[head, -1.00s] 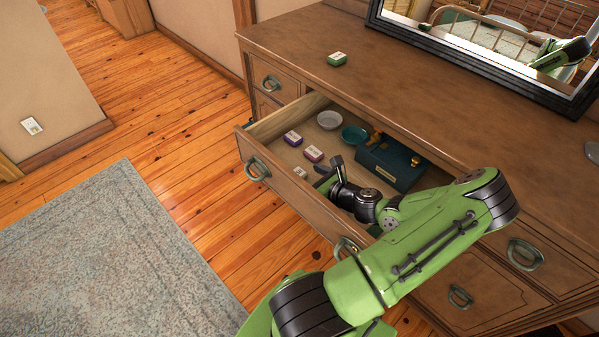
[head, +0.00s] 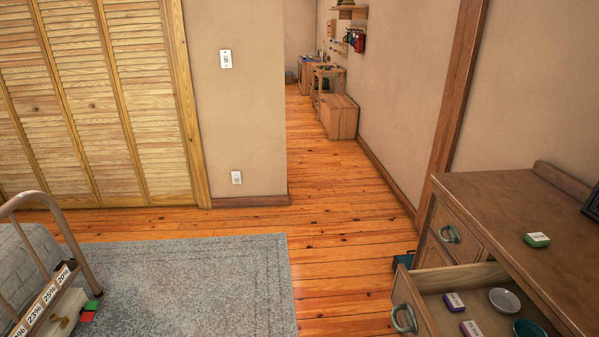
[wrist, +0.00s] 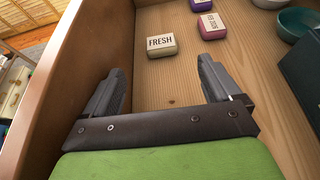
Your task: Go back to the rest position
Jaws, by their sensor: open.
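My gripper (wrist: 160,95) shows in the wrist view, its two dark fingers spread apart with nothing between them. It is over the inside of the open dresser drawer (wrist: 168,82), near the drawer's wall at left. A cream bar labelled FRESH (wrist: 161,46) lies on the drawer floor just beyond the fingertips, apart from them. My gripper and arm are not in the head view, where the open drawer (head: 462,277) is at the lower right.
A green-and-white bar (head: 536,240) lies on the dresser top (head: 500,205). A bed frame (head: 45,250) stands at left.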

